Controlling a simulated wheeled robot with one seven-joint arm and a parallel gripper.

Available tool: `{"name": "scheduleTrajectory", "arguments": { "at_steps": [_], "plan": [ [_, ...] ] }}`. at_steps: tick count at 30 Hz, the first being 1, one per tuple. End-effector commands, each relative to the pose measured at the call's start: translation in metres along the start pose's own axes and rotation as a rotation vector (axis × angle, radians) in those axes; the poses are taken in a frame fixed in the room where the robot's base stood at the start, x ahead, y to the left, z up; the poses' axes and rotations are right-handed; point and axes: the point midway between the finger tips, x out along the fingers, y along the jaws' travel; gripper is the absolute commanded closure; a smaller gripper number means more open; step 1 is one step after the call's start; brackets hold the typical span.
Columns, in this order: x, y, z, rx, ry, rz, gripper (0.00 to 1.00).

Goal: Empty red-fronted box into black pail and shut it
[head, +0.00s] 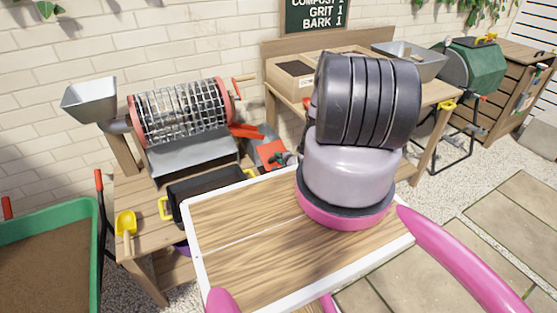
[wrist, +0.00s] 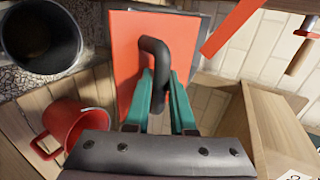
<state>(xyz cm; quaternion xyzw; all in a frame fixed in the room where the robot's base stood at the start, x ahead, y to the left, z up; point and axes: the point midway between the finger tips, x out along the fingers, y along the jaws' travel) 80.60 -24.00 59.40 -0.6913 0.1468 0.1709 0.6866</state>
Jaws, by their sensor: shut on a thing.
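The red-fronted box shows its flat red front (wrist: 125,45) in the wrist view, with a dark looped handle (wrist: 158,48) on it. My gripper (wrist: 160,82) has its teal fingers closed around this handle. In the head view the red front (head: 270,153) shows beside the sieve drum, just left of my arm. My arm hides the fingers there. The box's inside cannot be seen. A black pail (wrist: 40,38) is at the upper left of the wrist view, open at the top and dark inside. I cannot make out the black pail in the head view.
A red cup-like pail (wrist: 75,125) is at the lower left of the wrist view. A wooden bin (wrist: 262,125) is close on the right. The head view shows a sieve drum (head: 185,112), a black tray (head: 205,182), a yellow scoop (head: 126,224) and a green-rimmed bin (head: 95,235).

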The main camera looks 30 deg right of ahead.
Motion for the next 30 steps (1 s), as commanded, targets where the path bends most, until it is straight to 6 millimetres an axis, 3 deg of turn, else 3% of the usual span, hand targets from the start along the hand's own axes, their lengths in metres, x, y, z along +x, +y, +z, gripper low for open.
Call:
{"name": "scheduleTrajectory", "arguments": {
  "at_steps": [1,13,30],
  "plan": [
    [0.003,-0.007,-0.001,-0.005,0.000,-0.013,1.00],
    [0.004,-0.006,-0.002,-0.005,0.002,-0.014,1.00],
    [0.024,0.022,-0.005,-0.003,0.006,-0.007,1.00]
  ]
}}
